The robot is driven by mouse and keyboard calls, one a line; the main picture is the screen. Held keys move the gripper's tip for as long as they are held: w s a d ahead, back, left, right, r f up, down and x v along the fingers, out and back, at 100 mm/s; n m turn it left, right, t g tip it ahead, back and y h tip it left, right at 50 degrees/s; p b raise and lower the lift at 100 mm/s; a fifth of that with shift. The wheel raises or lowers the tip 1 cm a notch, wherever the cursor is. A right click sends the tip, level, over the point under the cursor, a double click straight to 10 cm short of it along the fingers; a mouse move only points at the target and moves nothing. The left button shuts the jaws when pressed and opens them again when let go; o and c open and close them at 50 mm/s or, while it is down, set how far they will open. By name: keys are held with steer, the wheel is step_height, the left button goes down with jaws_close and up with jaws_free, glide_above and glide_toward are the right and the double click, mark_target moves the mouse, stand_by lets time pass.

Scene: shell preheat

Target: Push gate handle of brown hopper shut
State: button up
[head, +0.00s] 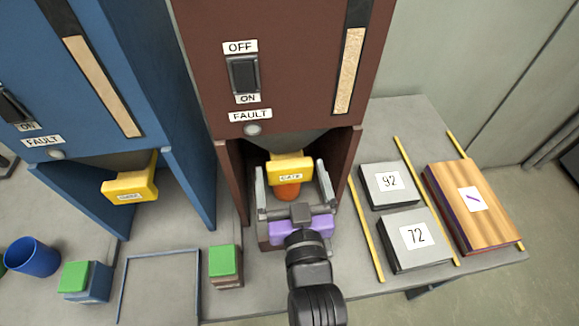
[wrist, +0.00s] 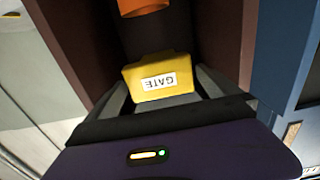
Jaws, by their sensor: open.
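The brown hopper (head: 280,60) stands in the middle of the head view. Its yellow gate handle (head: 288,165), labelled GATE, sticks out under the body. The handle also shows in the wrist view (wrist: 160,88), upside down, between my two fingers. My gripper (head: 290,172) is open, with one finger on either side of the handle. I cannot tell whether the fingers or palm touch it. An orange object (head: 288,190), partly hidden, sits below the handle; its edge also shows in the wrist view (wrist: 143,7).
A blue hopper (head: 120,60) with its own yellow handle (head: 130,187) stands to the left. Green-topped blocks (head: 222,262) and a blue cup (head: 32,257) are in front. Grey blocks marked 92 (head: 390,184) and 72 (head: 415,238), and a striped wooden block (head: 472,205), lie right.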

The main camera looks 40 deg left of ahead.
mark_target(290, 176)
steer(key=v, duration=0.5)
steer(key=shift+s+f+b, duration=0.1)
steer(key=shift+b, duration=0.3)
steer(key=shift+s+d, duration=0.2)
steer(key=shift+d, duration=0.05)
